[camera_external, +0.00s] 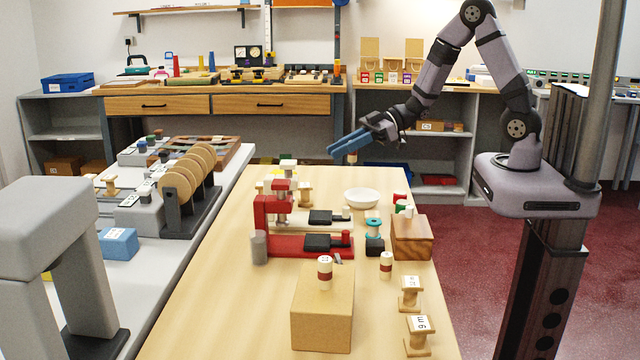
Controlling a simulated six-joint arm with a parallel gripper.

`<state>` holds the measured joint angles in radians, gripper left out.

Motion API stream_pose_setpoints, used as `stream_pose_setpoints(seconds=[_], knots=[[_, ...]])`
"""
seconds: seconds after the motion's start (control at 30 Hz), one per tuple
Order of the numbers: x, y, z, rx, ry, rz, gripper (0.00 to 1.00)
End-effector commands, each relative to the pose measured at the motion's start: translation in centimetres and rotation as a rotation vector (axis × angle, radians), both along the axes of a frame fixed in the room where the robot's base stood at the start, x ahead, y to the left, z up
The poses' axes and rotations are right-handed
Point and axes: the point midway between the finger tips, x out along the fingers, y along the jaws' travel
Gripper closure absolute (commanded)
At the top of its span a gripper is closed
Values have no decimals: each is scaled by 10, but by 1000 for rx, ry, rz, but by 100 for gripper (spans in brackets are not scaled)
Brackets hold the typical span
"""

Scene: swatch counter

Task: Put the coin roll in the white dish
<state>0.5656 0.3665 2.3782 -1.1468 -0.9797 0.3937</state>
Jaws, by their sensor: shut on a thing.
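My gripper (346,146), with blue fingers, is in the air above the far part of the wooden counter. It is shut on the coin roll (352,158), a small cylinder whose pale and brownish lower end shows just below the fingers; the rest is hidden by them. The white dish (361,198) is a shallow round bowl standing on the counter, below the gripper and slightly to its right in the picture. The held roll is clear of the dish, and I see nothing in the dish.
A red clamp-like device (290,242) stands left of the dish. A wooden box (411,237) and a teal spool (373,228) stand nearer. Similar red-banded white rolls stand on a wooden block (322,310) and the counter (215,310). The left front counter is clear.

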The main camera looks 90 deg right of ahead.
Motion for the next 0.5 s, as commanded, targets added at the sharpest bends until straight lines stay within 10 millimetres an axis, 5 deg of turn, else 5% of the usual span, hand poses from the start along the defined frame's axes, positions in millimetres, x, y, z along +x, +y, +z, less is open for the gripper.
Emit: stream_pose_setpoints(seconds=[0.5], knots=[[1,-1,-56,1,0,-3,100]])
